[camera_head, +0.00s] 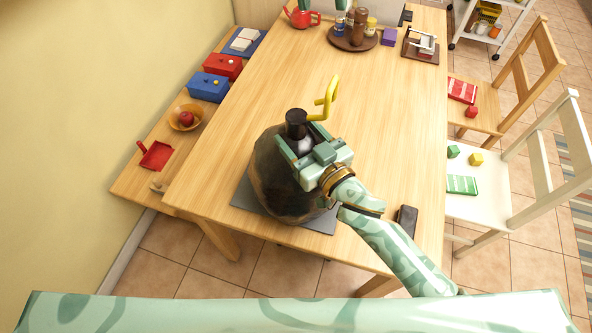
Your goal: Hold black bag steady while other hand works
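The black bag (268,172) is a dark, rounded, bulging shape with a short black neck (296,118) on top. It stands upright on a grey mat (243,193) near the table's front edge. My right gripper (303,145) comes in from the lower right. Its two fingers are apart, over the bag's upper right side just below the neck. The gripper hides part of the bag, and I cannot tell whether the fingers press on it. A yellow bent hook (328,98) rises behind the gripper; its lower end is hidden. I cannot make out my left gripper.
A black slab-like object (406,219) lies near the table's right edge. A round brown tray (337,43) with jars and a red teapot (301,17) stand at the far end. A bench (141,187) runs along the left, chairs (478,206) along the right.

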